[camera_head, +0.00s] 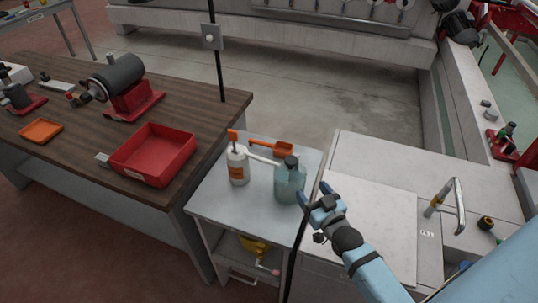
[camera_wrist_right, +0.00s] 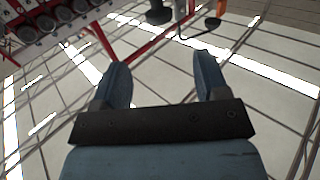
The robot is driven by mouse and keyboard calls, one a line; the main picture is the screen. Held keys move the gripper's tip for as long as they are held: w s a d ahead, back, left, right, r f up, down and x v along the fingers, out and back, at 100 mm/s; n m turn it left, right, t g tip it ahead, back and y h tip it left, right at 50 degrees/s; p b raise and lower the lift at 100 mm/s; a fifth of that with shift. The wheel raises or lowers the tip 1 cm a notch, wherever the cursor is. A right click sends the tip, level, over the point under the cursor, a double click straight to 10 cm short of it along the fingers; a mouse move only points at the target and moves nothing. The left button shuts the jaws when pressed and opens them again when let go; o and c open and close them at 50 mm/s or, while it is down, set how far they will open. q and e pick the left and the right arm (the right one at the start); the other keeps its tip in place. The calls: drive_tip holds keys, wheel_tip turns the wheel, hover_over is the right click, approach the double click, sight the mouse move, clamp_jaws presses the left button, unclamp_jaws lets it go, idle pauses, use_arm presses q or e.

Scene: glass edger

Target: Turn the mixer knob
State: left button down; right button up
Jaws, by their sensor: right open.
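My right gripper (camera_head: 319,200) is at the centre right of the head view, above the front edge between the small grey table and the white counter. It also shows in the right wrist view (camera_wrist_right: 163,78), with its two blue fingers apart and nothing between them. A curved metal tap (camera_head: 459,204) with a yellow band stands on the white counter, right of my gripper and apart from it. A small black and yellow knob-like part (camera_head: 486,223) sits right of the tap. I cannot tell whether it is the mixer knob. My left gripper is not in view.
A blue-green jug (camera_head: 289,184) and a white bottle (camera_head: 237,167) stand on the grey table (camera_head: 215,203), close left of my right gripper. A thin black post (camera_head: 298,247) rises beside it. A wooden bench (camera_head: 200,100) holds a red tray (camera_head: 155,155). The counter's left top is clear.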

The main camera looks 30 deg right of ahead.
sight(294, 165)
drive_tip(key=w, duration=0.4)
drive_tip(key=w+p, duration=0.1)
drive_tip(key=w, duration=0.3)
drive_tip(key=w+d+p, duration=0.1)
drive_tip(key=w, duration=0.3)
drive_tip(key=shift+w+r, duration=0.1)
drive_tip(key=shift+r, duration=0.1)
drive_tip(key=shift+w+f, duration=0.1)
drive_tip(key=shift+w, duration=0.4)
drive_tip(key=c, duration=0.9)
